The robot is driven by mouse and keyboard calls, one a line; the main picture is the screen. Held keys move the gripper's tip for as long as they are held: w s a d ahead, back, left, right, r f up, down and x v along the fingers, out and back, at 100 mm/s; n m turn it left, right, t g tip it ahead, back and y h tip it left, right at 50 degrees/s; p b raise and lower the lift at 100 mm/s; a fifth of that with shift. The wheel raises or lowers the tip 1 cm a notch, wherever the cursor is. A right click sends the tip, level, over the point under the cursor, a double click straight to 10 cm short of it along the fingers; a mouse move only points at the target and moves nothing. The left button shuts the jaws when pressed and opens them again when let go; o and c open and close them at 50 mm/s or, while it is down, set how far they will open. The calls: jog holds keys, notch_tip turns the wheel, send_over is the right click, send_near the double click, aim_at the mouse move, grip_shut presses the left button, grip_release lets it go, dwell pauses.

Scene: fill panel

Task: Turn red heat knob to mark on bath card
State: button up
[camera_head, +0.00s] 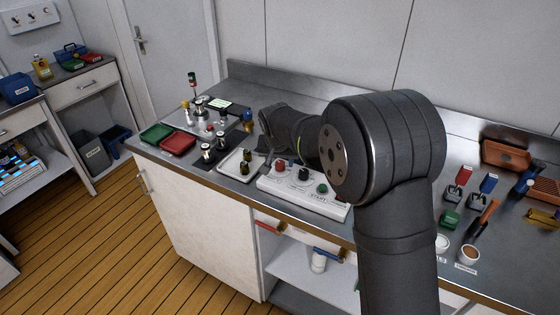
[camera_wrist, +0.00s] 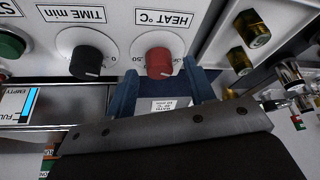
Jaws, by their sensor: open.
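The red heat knob (camera_wrist: 158,62) sits on the white panel under an upside-down "HEAT °C" label in the wrist view. It also shows on the panel in the head view (camera_head: 280,163). My gripper (camera_wrist: 160,78) is open, with one blue finger on each side below the knob in that picture; I cannot tell whether they touch it. A small white card (camera_wrist: 171,104) with print too small to read shows between the fingers. I cannot tell whether it is the bath card. In the head view my arm hides part of the bench and most of my gripper.
A black "TIME min" knob (camera_wrist: 86,61) and a green button (camera_wrist: 10,44) sit beside the heat knob. A white tray (camera_head: 229,171) with dark bottles stands close to the panel (camera_head: 300,198). Red (camera_head: 178,144) and green trays (camera_head: 157,133) lie farther left.

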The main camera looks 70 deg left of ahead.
jog(key=shift+a+f, duration=0.15)
jog(key=shift+f, duration=0.1)
jog(key=c, duration=1)
jog(key=shift+o, duration=0.2)
